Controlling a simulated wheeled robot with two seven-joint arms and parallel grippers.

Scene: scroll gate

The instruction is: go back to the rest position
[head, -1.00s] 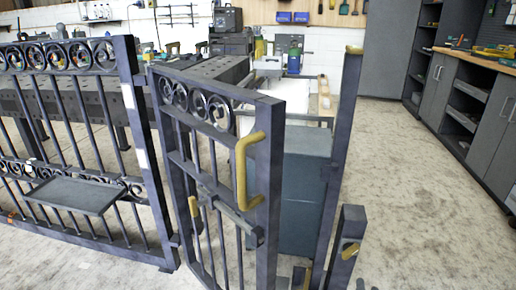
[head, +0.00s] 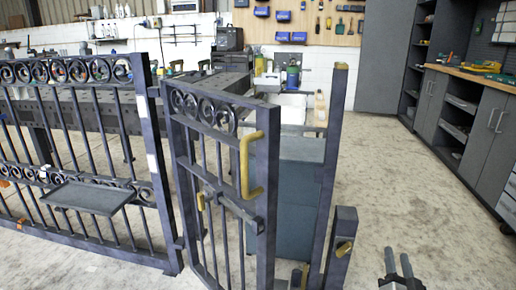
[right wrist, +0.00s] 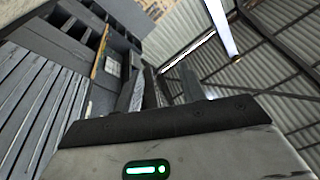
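My right gripper (head: 398,262) points upward at the bottom right of the head view, beyond the short post. Its two fingers are apart, with nothing between them. The fingers also show in the right wrist view (right wrist: 165,88), empty against the roof and cabinets. My left gripper is not in the head view. The dark scroll gate leaf (head: 222,125) stands swung at an angle to the fence, with a yellow pull handle (head: 244,170) and a latch bar (head: 238,207). My right gripper is clear of it.
A fixed fence panel (head: 70,140) with a small grey tray (head: 88,197) stands left. A tall post (head: 330,170) and a short post (head: 341,240) with a yellow catch stand right of the gate. Cabinets (head: 480,125) line the right wall. The floor (head: 400,180) between is clear.

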